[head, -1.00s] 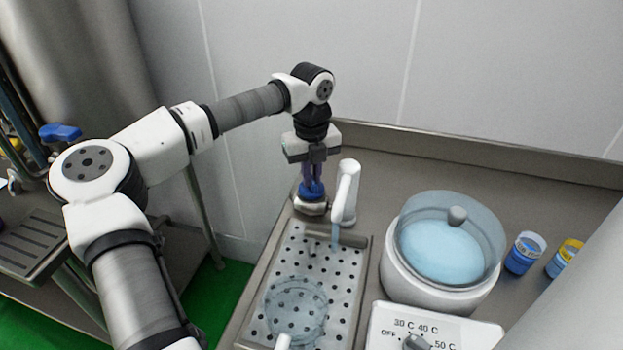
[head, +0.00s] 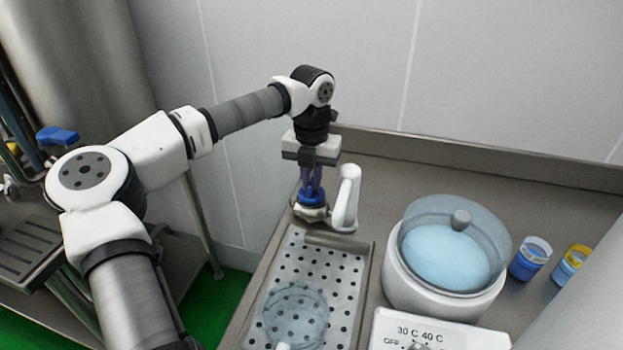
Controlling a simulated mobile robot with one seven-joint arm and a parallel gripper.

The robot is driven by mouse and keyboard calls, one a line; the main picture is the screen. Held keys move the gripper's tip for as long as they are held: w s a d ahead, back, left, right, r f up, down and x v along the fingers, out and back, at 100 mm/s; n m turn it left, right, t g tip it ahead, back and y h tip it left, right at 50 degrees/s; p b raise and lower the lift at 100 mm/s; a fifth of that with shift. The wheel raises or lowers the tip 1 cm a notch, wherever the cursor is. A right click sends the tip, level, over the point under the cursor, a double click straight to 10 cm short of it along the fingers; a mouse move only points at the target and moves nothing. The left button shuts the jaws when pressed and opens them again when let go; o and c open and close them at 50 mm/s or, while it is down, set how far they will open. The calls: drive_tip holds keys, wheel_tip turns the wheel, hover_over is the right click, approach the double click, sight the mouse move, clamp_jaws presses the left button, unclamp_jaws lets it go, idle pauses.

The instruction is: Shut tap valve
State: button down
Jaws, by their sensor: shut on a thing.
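The tap has a blue valve knob (head: 312,198) on a metal base, with a white spout (head: 347,200) arching beside it on the right. My gripper (head: 312,184) points straight down from above and is shut on the blue knob. Its fingers cover the upper part of the knob. No stream of water shows under the spout. A perforated drain tray (head: 338,275) lies in front of the tap.
A clear round vessel (head: 295,312) stands on the drain tray. To the right are a white pot with a clear lid (head: 445,275), a temperature dial panel (head: 400,330) and two small blue-filled jars (head: 530,260). A wall rises behind.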

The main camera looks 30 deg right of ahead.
sight(312, 183)
drive_tip(key=shift+r, duration=0.1)
idle(0.3)
drive_tip(key=c, duration=1.5)
unclamp_jaws()
drive_tip(key=shift+o, duration=0.2)
wheel_tip(312, 183, up, 14)
drive_tip(key=b, duration=0.1)
drive_tip(key=shift+b, duration=0.4)
